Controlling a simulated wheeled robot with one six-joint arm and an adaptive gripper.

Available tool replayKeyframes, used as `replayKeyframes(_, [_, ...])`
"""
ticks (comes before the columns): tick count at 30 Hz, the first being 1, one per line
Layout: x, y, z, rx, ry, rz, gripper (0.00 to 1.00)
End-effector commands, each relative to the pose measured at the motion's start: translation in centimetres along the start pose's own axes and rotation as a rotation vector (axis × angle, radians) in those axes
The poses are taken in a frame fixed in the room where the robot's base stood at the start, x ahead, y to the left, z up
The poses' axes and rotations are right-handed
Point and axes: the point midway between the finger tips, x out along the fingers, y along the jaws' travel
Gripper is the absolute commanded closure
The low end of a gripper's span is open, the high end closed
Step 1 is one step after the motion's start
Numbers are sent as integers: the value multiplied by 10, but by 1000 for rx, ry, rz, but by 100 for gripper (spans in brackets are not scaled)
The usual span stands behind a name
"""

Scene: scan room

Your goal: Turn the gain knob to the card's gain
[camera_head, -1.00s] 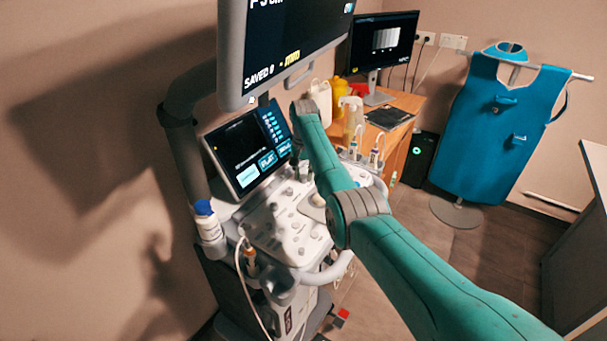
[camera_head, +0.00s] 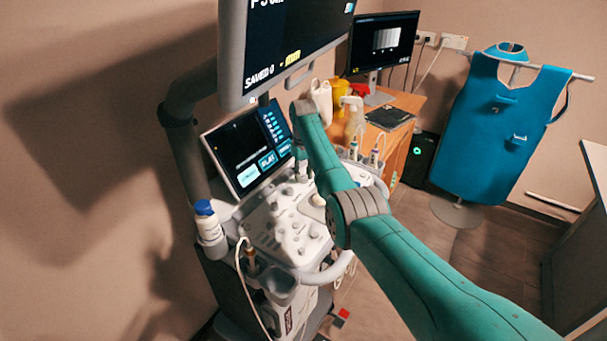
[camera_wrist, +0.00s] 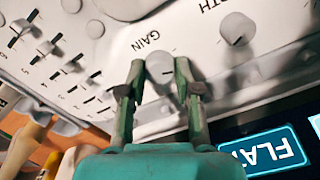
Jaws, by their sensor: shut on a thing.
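The gain knob (camera_wrist: 158,68) is a round, light grey knob below the printed word GAIN in the wrist view. My gripper (camera_wrist: 160,72) has one finger on each side of it and is shut on it. A small dark mark shows near the knob's lower right edge. In the head view my arm hides the knob, and my gripper (camera_head: 301,165) shows only in part over the ultrasound console (camera_head: 262,235). I cannot make out a card with a gain value in these frames.
A second knob (camera_wrist: 237,28), with a partly visible label ending in TH, stands to the right. Sliders (camera_wrist: 50,45) lie at the left. The touch screen (camera_head: 248,150) is close behind the gripper. A large monitor (camera_head: 290,45) hangs above. A white bottle with a blue cap (camera_head: 207,222) stands at the console's left.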

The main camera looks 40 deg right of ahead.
Motion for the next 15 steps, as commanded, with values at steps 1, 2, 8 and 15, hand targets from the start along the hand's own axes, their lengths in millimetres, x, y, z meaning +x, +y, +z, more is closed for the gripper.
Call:
replayKeyframes(1, [0,0,0,-11,0,0,100])
replayKeyframes(2, [0,0,0,-17,0,0,100])
replayKeyframes(8, [0,0,0,-39,1,0,100])
replayKeyframes(15, [0,0,0,-40,1,0,100])
